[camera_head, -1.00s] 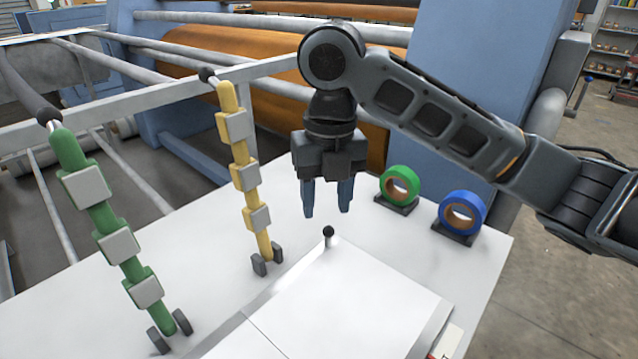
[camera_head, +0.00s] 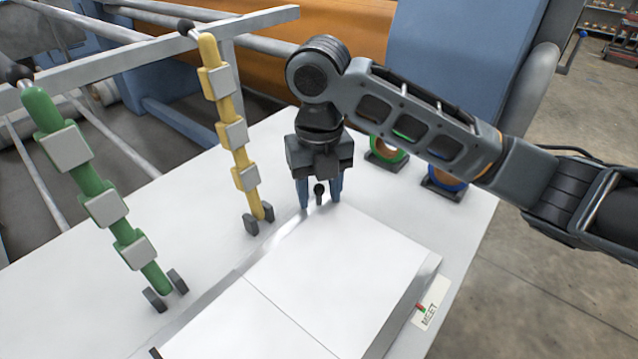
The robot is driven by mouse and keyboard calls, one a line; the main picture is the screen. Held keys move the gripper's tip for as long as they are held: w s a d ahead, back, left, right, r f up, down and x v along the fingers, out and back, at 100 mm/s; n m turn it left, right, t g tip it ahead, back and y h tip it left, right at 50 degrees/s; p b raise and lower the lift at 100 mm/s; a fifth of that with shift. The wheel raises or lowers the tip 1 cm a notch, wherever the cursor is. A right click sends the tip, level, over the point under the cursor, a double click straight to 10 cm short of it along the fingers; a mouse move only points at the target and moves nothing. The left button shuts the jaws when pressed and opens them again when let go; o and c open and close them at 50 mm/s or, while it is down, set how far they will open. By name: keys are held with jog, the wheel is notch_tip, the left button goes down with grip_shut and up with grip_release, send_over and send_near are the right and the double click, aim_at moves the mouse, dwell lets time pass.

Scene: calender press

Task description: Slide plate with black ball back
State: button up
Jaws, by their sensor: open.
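The white plate (camera_head: 325,262) lies flat on the white table, with a grey metal edge along its left and right sides. A small black ball (camera_head: 319,188) stands on a short stem at the plate's far corner. My gripper (camera_head: 319,201) points down over that corner and is open. Its two blue fingers stand on either side of the black ball in the picture. The ball is in plain sight between them, and I cannot tell whether a finger touches it.
A yellow handle with grey blocks (camera_head: 233,125) and a green one (camera_head: 95,190) hang at the left from a grey frame. A green tape roll (camera_head: 398,155) and a blue tape roll (camera_head: 450,180) stand behind my arm. A label card (camera_head: 430,303) lies at the right.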

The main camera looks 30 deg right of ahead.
jog(key=shift+c, duration=0.4)
grip_shut()
jog(key=shift+w+d+b, duration=0.2)
jog(key=shift+w+d, duration=0.05)
jog(key=shift+d, duration=0.35)
jog(key=shift+w+d+b, duration=0.15)
jog(key=shift+w+d, duration=0.1)
jog(key=shift+d, duration=0.4)
jog(key=shift+w+d+b, duration=0.2)
jog(key=shift+w+d, duration=0.05)
jog(key=shift+d, duration=0.35)
jog(key=shift+w+d, duration=0.1)
jog(key=shift+d, duration=0.05)
jog(key=shift+w+d, duration=0.15)
jog(key=shift+d, duration=0.2)
jog(key=shift+r, duration=0.1)
jog(key=shift+o, duration=0.8)
grip_release()
